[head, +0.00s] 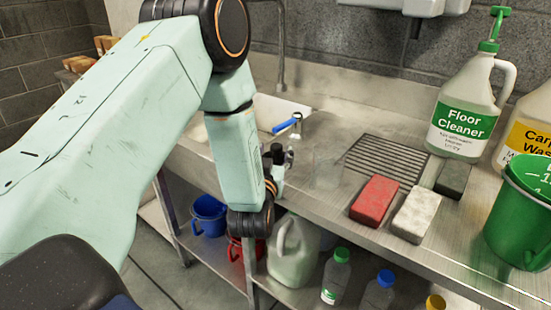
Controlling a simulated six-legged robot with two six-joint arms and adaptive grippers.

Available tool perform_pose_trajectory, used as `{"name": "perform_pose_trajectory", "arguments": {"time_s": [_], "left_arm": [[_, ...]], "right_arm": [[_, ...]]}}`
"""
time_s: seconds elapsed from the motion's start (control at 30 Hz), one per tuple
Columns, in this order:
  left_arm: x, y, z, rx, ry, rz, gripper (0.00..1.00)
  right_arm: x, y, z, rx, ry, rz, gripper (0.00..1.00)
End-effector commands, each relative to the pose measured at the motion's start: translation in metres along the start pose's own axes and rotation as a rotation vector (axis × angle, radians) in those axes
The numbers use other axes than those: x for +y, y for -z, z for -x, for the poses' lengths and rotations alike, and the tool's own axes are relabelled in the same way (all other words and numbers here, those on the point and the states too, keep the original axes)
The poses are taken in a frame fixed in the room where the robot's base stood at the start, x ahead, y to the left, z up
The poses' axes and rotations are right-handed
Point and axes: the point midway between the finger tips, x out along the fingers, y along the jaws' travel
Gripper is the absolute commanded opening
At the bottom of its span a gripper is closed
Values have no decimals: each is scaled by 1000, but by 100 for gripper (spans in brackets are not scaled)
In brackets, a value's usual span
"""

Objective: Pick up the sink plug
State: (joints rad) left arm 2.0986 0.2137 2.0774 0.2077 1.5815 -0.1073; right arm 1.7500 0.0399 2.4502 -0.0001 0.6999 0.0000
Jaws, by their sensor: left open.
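My left arm comes in from the left and reaches down over the front edge of the steel counter. My left gripper (281,161) is open at the counter's edge, in front of the sink (266,112). It is small in view and partly hidden by my own wrist. I cannot make out a sink plug for certain; my arm covers part of the sink and the counter around it. My right gripper is not in view.
A clear glass (328,168) stands right of the gripper. Further right are a red pad (374,200), a white pad (416,213), a dark pad (453,180), a floor cleaner jug (462,115) and a green bucket (515,225). Bottles and buckets fill the lower shelf.

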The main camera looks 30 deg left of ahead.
Motion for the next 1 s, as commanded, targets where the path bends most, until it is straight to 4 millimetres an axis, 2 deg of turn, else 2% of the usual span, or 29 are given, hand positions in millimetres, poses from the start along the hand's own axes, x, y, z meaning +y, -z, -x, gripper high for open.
{"name": "perform_pose_trajectory", "arguments": {"time_s": [0.1,0.37,1.0], "left_arm": [[0,1,-11,2,0,1,56],[0,1,-14,0,-1,0,55],[0,1,-15,1,-1,0,0]], "right_arm": [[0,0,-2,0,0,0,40],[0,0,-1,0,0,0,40],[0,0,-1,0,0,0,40]]}}
